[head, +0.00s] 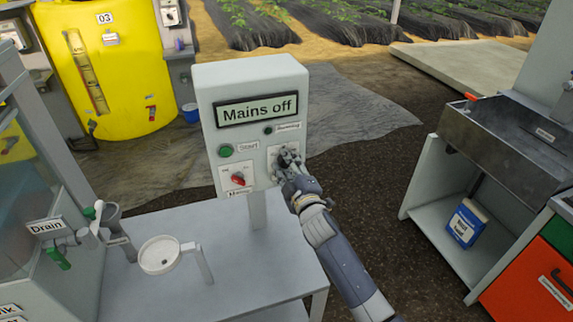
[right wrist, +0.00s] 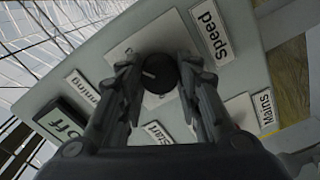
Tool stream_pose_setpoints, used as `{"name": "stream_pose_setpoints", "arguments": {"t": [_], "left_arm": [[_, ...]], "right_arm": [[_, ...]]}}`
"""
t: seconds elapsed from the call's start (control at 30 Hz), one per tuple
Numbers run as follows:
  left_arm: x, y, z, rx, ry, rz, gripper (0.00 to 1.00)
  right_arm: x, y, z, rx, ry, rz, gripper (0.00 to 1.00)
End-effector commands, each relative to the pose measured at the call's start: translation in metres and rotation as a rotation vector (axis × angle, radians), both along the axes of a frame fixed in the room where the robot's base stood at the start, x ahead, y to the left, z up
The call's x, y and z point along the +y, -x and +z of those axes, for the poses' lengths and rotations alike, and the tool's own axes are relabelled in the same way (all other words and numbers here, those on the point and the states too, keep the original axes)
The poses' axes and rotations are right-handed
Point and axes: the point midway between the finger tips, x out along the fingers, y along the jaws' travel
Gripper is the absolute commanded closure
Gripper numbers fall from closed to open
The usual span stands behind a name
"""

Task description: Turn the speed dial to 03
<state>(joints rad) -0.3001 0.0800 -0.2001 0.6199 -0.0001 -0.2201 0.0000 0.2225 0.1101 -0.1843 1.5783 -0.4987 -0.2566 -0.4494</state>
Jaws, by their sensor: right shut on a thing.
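The speed dial (right wrist: 157,74) is a round black knob with a white pointer mark, on a pale plate beside the "Speed" label (right wrist: 210,32) in the right wrist view. My right gripper (head: 287,160) is shut on the dial, one finger on each side of it. In the head view the gripper hides most of the dial on the grey control box (head: 207,85). The box's display (head: 257,109) reads "Mains off". The dial's scale numbers are not legible. My left gripper is not in view.
The control box also carries a green Start button (head: 226,150), a dark Running lamp (head: 268,130) and a red Mains switch (head: 238,179). A white round dish (head: 160,255) stands on the grey bench (head: 245,285). A yellow tank (head: 130,75) marked 03 stands behind left.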

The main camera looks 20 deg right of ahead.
Motion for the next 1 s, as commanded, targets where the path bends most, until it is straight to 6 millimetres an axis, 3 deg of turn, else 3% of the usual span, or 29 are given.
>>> {"name": "stream_pose_setpoints", "arguments": {"t": [0.63, 0.67, 0.73, 1.0], "left_arm": [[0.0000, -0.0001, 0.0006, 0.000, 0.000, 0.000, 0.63], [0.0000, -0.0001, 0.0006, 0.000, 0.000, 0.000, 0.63], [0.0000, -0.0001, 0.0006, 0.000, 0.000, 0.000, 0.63], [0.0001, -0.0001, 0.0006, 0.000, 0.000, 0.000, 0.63]], "right_arm": [[-0.0007, -0.0003, 0.0012, 0.000, -0.052, -0.001, 0.92], [-0.0007, -0.0003, 0.0012, 0.000, -0.051, -0.001, 0.64], [-0.0006, -0.0003, 0.0012, 0.000, -0.051, -0.001, 0.48], [-0.0004, -0.0001, 0.0005, 0.001, -0.050, 0.000, 0.47]]}}
